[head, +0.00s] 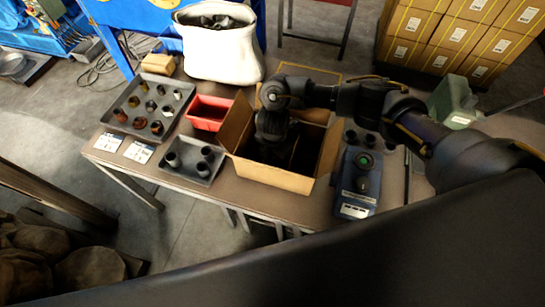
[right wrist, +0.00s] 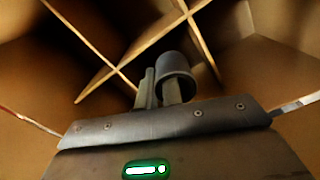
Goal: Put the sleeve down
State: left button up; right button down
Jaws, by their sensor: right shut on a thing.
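My right gripper (head: 277,150) reaches down into the open cardboard box (head: 238,124) on the table. In the right wrist view my right gripper (right wrist: 160,88) is shut on a dark grey cylindrical sleeve (right wrist: 177,68). The sleeve is inside the box, close to the crossed cardboard dividers (right wrist: 118,70). I cannot tell whether it touches the box floor or exactly which compartment it is over. In the head view my arm and gripper hide the sleeve. My left gripper is not in view.
Left of the box are a red bin (head: 208,112), a grey tray with dark sleeves (head: 190,160) and a larger tray with several parts (head: 150,104). A white sack (head: 220,45) stands behind. A dark blue device with a green button (head: 357,182) stands right of the box.

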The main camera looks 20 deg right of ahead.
jog(key=shift+f+b, duration=0.4)
jog(key=shift+f, duration=0.15)
jog(key=c, duration=1.8)
grip_release()
jog(key=shift+c, duration=0.2)
jog(key=shift+r, duration=0.1)
jog(key=shift+r, duration=0.25)
notch_tip(320, 180, up, 4)
jog(key=shift+w+r+p, duration=0.1)
jog(key=shift+r+p, duration=0.15)
jog(key=shift+p, duration=0.85)
notch_tip(320, 180, up, 7)
jog(key=shift+r, duration=0.55)
